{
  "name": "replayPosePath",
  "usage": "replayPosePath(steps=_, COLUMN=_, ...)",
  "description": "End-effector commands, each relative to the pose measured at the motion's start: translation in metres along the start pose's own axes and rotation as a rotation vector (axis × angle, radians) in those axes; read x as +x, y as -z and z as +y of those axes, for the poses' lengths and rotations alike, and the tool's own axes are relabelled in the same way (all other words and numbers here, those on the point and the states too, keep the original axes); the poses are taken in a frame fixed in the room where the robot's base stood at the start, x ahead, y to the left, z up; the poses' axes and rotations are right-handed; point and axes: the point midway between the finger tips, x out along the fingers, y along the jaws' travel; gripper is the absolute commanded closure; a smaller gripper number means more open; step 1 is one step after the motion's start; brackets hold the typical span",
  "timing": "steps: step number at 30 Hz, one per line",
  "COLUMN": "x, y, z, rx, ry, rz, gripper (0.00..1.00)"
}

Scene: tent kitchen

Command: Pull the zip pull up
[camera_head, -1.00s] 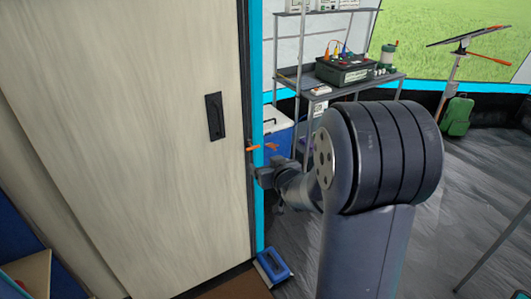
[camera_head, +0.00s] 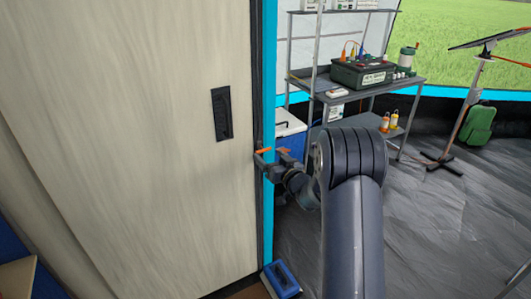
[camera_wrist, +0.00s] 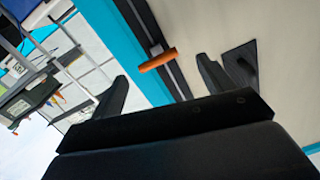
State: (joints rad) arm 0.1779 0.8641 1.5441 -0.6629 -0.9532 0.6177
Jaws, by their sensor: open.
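The zip pull (camera_head: 264,151) is a small orange bar on the dark zip strip beside the blue edge band. In the wrist view the orange zip pull (camera_wrist: 157,60) stands out from the dark strip, beyond and between my finger tips. My gripper (camera_head: 265,163) is at the strip, just below the pull in the head view. Its two black fingers are spread in the wrist view (camera_wrist: 165,85), with nothing between them. The pull looks apart from both fingers; the exact gap cannot be told.
A pale panel (camera_head: 110,140) with a black recessed handle (camera_head: 221,114) fills the left. A shelf rack (camera_head: 345,88) with a dark box (camera_head: 362,74) stands behind on the right. A blue-and-white cooler (camera_head: 290,140) is behind the edge. A blue object (camera_head: 282,280) lies on the floor below.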

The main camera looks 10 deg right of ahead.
Motion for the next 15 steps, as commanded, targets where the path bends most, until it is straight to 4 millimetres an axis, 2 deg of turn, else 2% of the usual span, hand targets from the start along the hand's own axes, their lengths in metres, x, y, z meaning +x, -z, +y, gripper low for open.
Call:
replayPosePath(steps=1, x=0.009, y=0.000, z=-0.001, rx=0.000, ry=0.002, rz=0.001, gripper=0.23)
replayPosePath(steps=6, x=0.029, y=0.000, z=0.000, rx=0.001, ry=0.000, rz=0.000, gripper=0.23)
replayPosePath(steps=15, x=0.040, y=0.000, z=0.000, rx=0.001, ry=-0.002, rz=0.000, gripper=0.23)
